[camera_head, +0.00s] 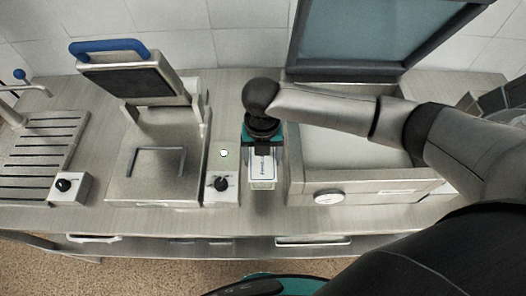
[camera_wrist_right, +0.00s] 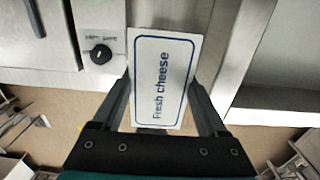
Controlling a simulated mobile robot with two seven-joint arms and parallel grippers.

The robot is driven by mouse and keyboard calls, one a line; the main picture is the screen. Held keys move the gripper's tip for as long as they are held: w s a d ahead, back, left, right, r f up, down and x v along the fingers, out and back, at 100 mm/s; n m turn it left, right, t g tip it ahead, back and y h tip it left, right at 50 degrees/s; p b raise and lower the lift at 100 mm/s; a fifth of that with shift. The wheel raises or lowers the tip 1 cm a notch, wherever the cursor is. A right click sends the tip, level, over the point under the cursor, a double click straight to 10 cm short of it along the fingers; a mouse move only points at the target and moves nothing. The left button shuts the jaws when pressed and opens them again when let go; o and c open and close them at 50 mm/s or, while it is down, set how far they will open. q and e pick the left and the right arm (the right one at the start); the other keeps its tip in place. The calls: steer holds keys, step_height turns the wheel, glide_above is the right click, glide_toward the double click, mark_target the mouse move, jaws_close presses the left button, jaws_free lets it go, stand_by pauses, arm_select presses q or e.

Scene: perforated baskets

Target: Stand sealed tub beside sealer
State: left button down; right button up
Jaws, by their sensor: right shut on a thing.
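The tub (camera_head: 262,168) shows its white lid, which reads "Fresh cheese" in blue in the right wrist view (camera_wrist_right: 163,80). My right gripper (camera_head: 262,152) is shut on it, with one finger on each side of the lid (camera_wrist_right: 162,108). The tub is held in the gap between two machines. A steel machine with a raised plate and blue handle, seemingly the sealer (camera_head: 158,165), stands to its left. I cannot tell whether the tub's base touches the counter. My left gripper is not in view.
A chamber machine (camera_head: 350,187) with its large framed lid (camera_head: 388,35) open stands close on the right. A slatted drain tray (camera_head: 38,150) and tap (camera_head: 30,88) are at far left. The counter's front edge (camera_head: 265,222) is near, with a shelf below. Room between the machines is narrow.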

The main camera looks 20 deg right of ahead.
steer(key=shift+w+a+f+b, duration=0.1)
steer(key=shift+f+b, duration=0.6)
steer(key=shift+f, duration=0.05)
step_height(320, 180, down, 6)
steer(key=b, duration=0.7)
steer(key=shift+f, duration=0.2)
steer(key=shift+f+b, duration=1.1)
steer(key=shift+f, duration=1.1)
steer(key=o, duration=1.5)
steer(key=shift+r, duration=0.15)
step_height(320, 180, up, 11)
steer(key=p, duration=1.2)
